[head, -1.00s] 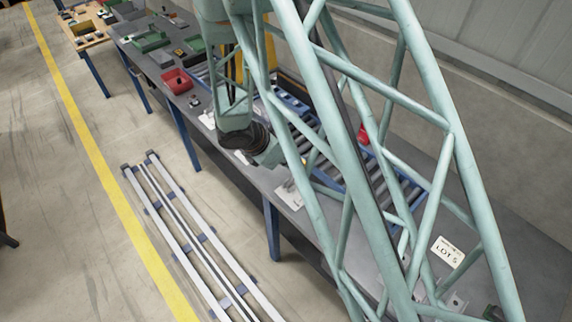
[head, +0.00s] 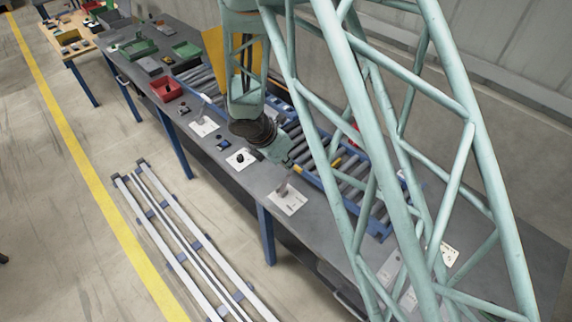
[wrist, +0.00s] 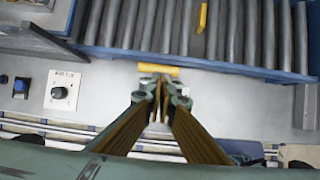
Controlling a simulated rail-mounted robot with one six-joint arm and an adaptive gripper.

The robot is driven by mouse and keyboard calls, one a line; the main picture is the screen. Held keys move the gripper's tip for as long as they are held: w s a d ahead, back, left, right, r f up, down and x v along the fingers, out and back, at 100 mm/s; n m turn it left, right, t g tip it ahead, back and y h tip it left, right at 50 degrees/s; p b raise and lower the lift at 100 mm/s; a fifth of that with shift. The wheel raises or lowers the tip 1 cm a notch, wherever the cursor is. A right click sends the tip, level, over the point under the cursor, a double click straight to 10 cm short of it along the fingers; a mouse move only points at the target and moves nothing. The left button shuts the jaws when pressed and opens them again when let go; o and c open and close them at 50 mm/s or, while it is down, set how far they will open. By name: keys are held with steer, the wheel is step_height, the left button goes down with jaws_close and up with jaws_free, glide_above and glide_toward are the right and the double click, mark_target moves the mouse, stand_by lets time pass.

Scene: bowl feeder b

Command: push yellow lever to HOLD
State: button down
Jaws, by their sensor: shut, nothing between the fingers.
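A yellow bar (wrist: 158,69), which looks like the lever's handle, lies crosswise at the near edge of the roller conveyor in the wrist view. My gripper (wrist: 160,92) is shut and empty, its fingertips just on the near side of this bar; whether they touch it cannot be told. The lever's pivot and any HOLD marking cannot be made out. In the head view my gripper's fingers are hidden behind my wrist, which is over the bench's near side beside the conveyor.
A roller conveyor (wrist: 150,25) with a blue rail runs along the bench, with another yellow piece (wrist: 201,18) over its rollers. A white plate with a black knob (wrist: 60,92) and a blue button (wrist: 20,84) lie to the left. A red bin (head: 166,88) stands farther along.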

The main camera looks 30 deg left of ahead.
steer(key=shift+w+d+f, duration=0.2)
steer(key=shift+w+f, duration=0.05)
steer(key=shift+w, duration=0.45)
steer(key=shift+w+d+f, duration=0.2)
steer(key=shift+w, duration=0.45)
steer(key=shift+s+r, duration=0.1)
steer(key=shift+r, duration=0.05)
steer(key=shift+s+a+r, duration=0.15)
steer(key=shift+s+r, duration=0.2)
steer(key=shift+r, duration=0.05)
step_height(320, 180, up, 12)
steer(key=s, duration=0.1)
steer(key=shift+s+a+p, duration=0.2)
steer(key=shift+s+p, duration=0.05)
steer(key=shift+p, duration=0.2)
steer(key=shift+f, duration=0.1)
stand_by(0.3)
